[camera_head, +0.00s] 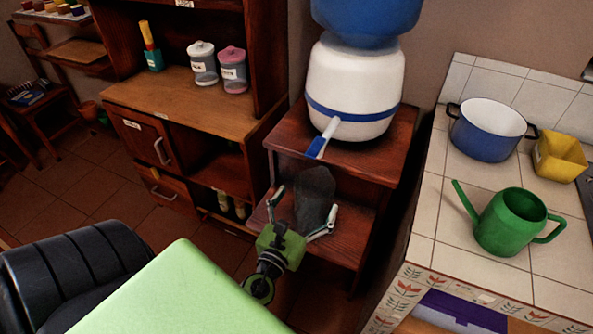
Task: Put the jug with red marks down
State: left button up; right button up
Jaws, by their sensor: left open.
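A dark, see-through jug-like vessel (316,186) shows at the lower shelf (352,236) of the dark wood stand, below the water dispenser. I cannot make out red marks on it. My left gripper (306,198) is open, with one finger on each side of the vessel's lower part. Whether the fingers touch it is not clear. The vessel looks upright and seems to rest on the shelf, but its base is partly hidden by the gripper. My right gripper is not in view.
The white and blue water dispenser (355,85) stands above, its tap (322,138) sticking out over the vessel. A tiled counter at right holds a blue pot (487,130), yellow container (559,158) and green watering can (510,222). A light green surface (185,295) lies in front.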

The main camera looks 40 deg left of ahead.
aim_at(299, 215)
pick_arm(q)
jog(key=b+v, duration=0.1)
jog(key=v, duration=0.5)
jog(key=shift+s+f, duration=0.1)
jog(key=shift+s, duration=0.2)
jog(key=shift+s+d+b, duration=0.15)
jog(key=shift+s+b, duration=0.15)
jog(key=shift+s, duration=0.25)
jog(key=s+a+f+n+g, duration=0.1)
jog(key=s+f+n+g, duration=0.2)
jog(key=f, duration=0.7)
jog(key=s+f+n+g+h, duration=0.15)
jog(key=f+n, duration=0.25)
jog(key=f, duration=0.6)
jog(key=s+a+f+n+g+y, duration=0.1)
jog(key=s+f+n+g, duration=0.25)
jog(key=f, duration=0.65)
jog(key=s+d+f+n+g+h, duration=0.2)
jog(key=s+d+f+n+g, duration=0.2)
jog(key=s+f+n, duration=0.6)
jog(key=s+d+f+n+g+h, duration=0.2)
jog(key=s+d+f+n+g, duration=0.2)
jog(key=s+f+n, duration=0.6)
jog(key=s+f, duration=0.2)
jog(key=s, duration=0.2)
jog(key=shift+f, duration=0.3)
